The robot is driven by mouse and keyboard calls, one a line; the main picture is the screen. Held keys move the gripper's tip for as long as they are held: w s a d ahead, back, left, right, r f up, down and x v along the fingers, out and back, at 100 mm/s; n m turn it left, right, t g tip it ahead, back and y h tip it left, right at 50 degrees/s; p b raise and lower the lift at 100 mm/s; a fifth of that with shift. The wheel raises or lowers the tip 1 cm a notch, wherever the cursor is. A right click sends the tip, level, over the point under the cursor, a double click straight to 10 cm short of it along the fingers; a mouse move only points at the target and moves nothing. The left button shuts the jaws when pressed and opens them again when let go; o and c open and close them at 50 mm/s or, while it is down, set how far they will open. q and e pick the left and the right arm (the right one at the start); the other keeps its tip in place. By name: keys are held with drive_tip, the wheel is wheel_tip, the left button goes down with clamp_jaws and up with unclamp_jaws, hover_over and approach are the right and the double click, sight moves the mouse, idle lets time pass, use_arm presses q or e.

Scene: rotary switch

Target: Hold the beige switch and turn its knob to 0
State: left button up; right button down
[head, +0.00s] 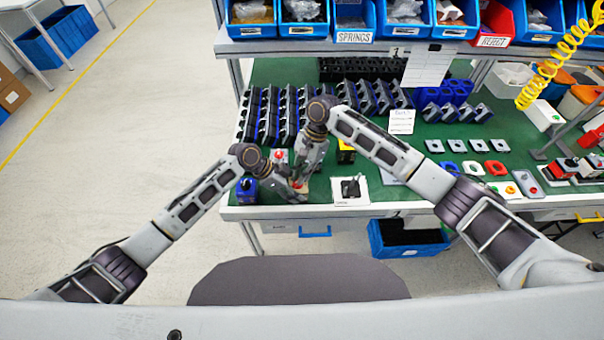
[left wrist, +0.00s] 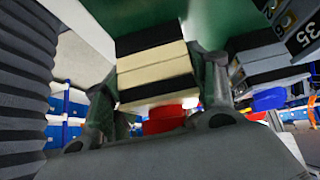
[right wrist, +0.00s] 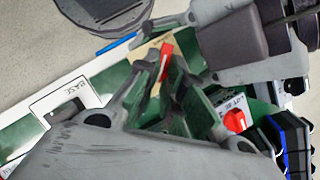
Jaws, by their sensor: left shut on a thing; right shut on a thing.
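The beige switch, a beige and black block, is between the fingers of my left gripper (left wrist: 155,95) in the left wrist view, where its body (left wrist: 155,70) fills the space between the pads. My left gripper is shut on it. In the right wrist view the switch's red knob (right wrist: 165,60) stands between the fingertips of my right gripper (right wrist: 168,78), which is shut on it. In the head view both grippers meet close together over the front of the green bench, and they hide most of the switch. The knob's exact pointing direction and the 0 mark cannot be read.
A blue switch (head: 246,187) stands at the left and a yellow and black one (head: 346,153) behind to the right. A black-handled part sits on a white plate (head: 350,199) right of the grippers. Racks of dark parts (head: 268,115) fill the bench's back; bins stand above.

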drive_tip(key=shift+w+n, duration=0.1)
drive_tip(key=shift+n, duration=0.4)
drive_tip(key=c, duration=1.8)
unclamp_jaws()
drive_tip(key=shift+r, duration=0.15)
drive_tip(key=v, duration=1.1)
drive_tip(key=shift+w+r, duration=0.25)
drive_tip(key=shift+r, duration=0.05)
drive_tip(key=shift+a, duration=0.1)
drive_tip(key=shift+c, duration=0.4)
